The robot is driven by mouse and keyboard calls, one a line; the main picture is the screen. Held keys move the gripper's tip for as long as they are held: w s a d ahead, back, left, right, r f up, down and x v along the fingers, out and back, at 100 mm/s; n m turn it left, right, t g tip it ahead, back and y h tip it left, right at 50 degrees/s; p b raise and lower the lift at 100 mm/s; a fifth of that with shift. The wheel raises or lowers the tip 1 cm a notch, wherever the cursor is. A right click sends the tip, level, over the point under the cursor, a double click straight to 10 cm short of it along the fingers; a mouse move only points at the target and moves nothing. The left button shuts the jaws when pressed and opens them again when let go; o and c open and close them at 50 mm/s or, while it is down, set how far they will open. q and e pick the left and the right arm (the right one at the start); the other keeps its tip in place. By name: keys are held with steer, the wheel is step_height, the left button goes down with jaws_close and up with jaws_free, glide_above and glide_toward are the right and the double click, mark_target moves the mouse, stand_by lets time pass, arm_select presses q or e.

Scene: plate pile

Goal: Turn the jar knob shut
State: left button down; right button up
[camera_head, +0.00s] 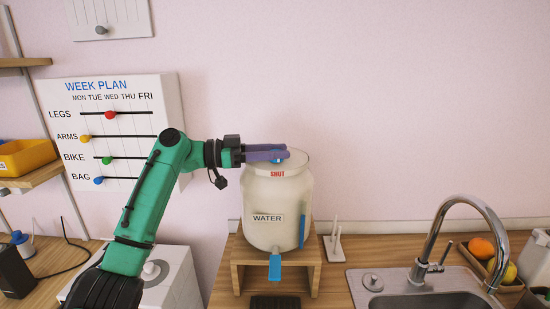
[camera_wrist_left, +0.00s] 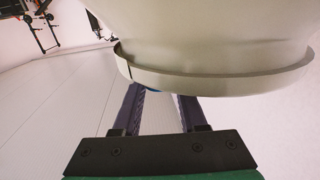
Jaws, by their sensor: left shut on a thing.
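A cream jar (camera_head: 265,215) with a "WATER" label stands upright on a wooden stand. Red "SHUT" lettering is on its front just below the lid (camera_head: 298,160). My left gripper (camera_head: 286,152) reaches in from the left at the lid's top, its purple fingers shut on the blue jar knob (camera_head: 277,161), of which only a small part shows. In the left wrist view the lid (camera_wrist_left: 225,80) hides the fingertips and nearly all of the knob; both fingers (camera_wrist_left: 160,105) run behind its rim. The knob's exact angle cannot be told. My right gripper is not in view.
A blue tap (camera_head: 275,266) sticks out at the jar's lower front, above a dark grille. The wooden stand (camera_head: 240,252) is on the counter. A sink faucet (camera_head: 440,235) and fruit are to the right. A week plan board (camera_head: 165,90) is behind my left arm.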

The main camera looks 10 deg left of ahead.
arm_select(q)
steer(key=shift+m+g+h+p, duration=0.3)
steer(key=shift+m+g+p, duration=0.35)
steer(key=shift+g, duration=0.75)
steer(key=shift+m, duration=0.25)
steer(key=shift+f+g, duration=0.2)
steer(key=shift+g, duration=0.1)
steer(key=c, duration=0.6)
jaws_free()
steer(key=shift+d, duration=0.1)
steer(key=shift+o, duration=0.8)
steer(key=shift+r, duration=0.1)
